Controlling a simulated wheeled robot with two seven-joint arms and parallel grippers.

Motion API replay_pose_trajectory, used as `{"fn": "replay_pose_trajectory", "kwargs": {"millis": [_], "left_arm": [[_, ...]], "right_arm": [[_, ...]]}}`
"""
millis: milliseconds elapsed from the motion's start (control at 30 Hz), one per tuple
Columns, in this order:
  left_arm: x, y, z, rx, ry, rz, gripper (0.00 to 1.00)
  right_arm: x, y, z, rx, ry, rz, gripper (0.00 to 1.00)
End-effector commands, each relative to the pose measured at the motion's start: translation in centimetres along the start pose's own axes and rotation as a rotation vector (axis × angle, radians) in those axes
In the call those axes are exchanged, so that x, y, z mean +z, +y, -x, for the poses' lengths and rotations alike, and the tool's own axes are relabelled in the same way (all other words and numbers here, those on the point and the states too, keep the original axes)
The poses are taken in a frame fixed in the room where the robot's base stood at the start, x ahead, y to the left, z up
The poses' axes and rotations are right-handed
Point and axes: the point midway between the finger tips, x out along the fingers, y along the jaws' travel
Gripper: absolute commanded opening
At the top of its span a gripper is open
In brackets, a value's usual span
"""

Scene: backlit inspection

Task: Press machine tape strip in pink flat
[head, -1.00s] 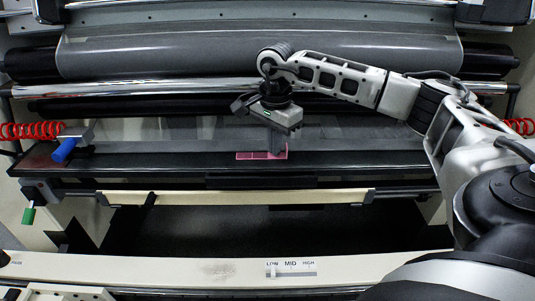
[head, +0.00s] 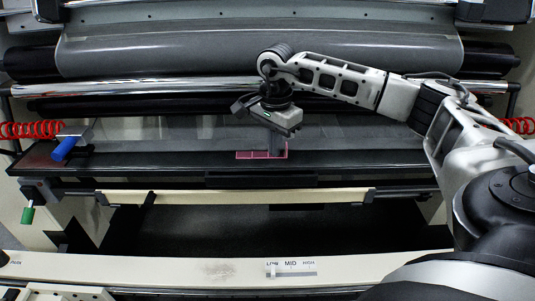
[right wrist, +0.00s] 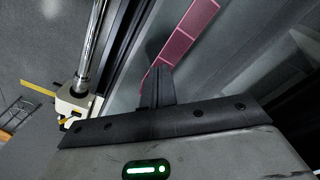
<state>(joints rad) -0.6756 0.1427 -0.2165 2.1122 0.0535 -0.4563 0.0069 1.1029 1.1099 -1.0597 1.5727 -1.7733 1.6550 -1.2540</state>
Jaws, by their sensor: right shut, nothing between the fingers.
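The pink tape strip (head: 248,155) lies along the dark bar in the middle of the head view, marked by light lines into sections. In the right wrist view the strip (right wrist: 188,30) runs from the top down to my fingertips. My right gripper (head: 277,152) is shut and empty, pointing down at the right part of the strip and hiding some of it. In the right wrist view the closed fingers (right wrist: 157,75) overlap the strip's near end; I cannot tell whether they touch it. My left gripper is not in view.
A dark bar (head: 130,163) spans the machine under the strip, with a grey translucent sheet behind it. A chrome roller (head: 150,89) lies farther back. A blue handle (head: 65,149) and red coiled hose (head: 30,130) are at the left. A cream bar (head: 230,197) lies in front.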

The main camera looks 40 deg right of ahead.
Motion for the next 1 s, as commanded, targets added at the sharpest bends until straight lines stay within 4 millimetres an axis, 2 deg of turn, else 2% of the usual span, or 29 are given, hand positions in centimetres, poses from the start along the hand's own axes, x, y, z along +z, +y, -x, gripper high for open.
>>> {"fn": "replay_pose_trajectory", "kwargs": {"millis": [300, 800, 1000], "left_arm": [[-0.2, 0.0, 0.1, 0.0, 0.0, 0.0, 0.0], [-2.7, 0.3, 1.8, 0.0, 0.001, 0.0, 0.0], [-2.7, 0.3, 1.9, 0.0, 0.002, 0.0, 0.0]], "right_arm": [[0.0, 0.0, 0.2, 0.001, 0.0, 0.0, 0.0], [0.0, 0.0, 4.0, 0.0, 0.0, 0.0, 0.0], [0.0, 0.0, 4.0, 0.001, 0.0, 0.001, 0.0]]}}
